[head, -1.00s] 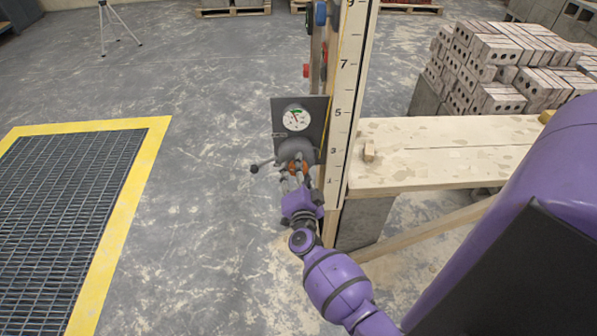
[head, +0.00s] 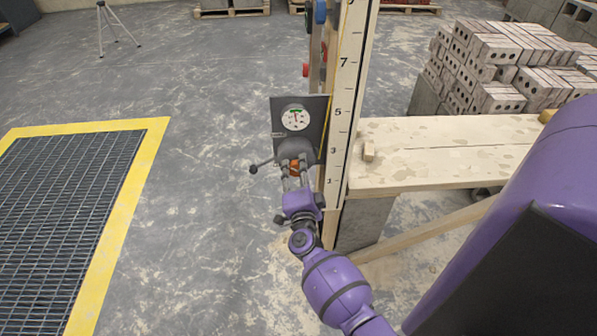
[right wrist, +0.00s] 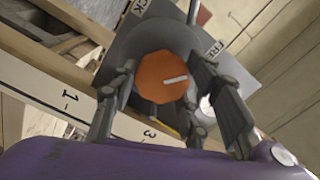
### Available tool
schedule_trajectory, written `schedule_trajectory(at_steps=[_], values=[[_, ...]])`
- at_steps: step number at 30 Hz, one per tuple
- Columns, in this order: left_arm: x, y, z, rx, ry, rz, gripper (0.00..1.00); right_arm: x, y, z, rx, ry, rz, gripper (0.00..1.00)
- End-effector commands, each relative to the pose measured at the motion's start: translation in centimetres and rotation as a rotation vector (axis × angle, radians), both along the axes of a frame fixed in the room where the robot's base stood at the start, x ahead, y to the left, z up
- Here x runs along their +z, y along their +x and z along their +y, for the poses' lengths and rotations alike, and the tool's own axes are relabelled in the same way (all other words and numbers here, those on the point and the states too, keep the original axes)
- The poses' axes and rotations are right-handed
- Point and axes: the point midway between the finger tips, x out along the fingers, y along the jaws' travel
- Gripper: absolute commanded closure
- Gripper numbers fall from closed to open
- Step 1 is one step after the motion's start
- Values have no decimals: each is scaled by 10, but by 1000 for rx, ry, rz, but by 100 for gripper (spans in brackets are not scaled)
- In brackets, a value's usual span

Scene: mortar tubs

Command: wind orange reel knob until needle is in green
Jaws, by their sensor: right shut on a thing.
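The orange knob (head: 295,168) is on the grey reel, low on a dark plate (head: 312,104) beside the tall numbered board. In the right wrist view the knob (right wrist: 160,82) is faceted, with a white line pointing right. My right gripper (head: 293,172) is shut on it, one finger on each side; the right wrist view shows the fingers (right wrist: 163,90) too. The round white gauge (head: 295,117) sits above the reel, with a green band at its top. Its small needle looks nearly upright, toward the green; its exact tip is too small to tell. My left gripper is out of view.
A yellow-edged floor grate (head: 70,190) lies left.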

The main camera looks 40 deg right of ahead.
Motion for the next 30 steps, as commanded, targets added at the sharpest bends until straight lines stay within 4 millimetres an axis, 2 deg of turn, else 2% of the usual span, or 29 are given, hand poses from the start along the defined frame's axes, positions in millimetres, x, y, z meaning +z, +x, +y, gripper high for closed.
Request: schedule_trajectory(at_steps=[1,2,6,15,19,30], values=[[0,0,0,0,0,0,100,-3,-3,-3,-6,2,5,84],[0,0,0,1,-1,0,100,-3,-3,-3,-6,2,5,56],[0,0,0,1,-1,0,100,-3,-3,-3,-6,0,4,40],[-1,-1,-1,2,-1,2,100,-1,-2,-1,-2,0,2,40],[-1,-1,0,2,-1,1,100,-2,-10,5,-1,1,2,40],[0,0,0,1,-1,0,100,-2,-75,43,-3,1,4,40]])
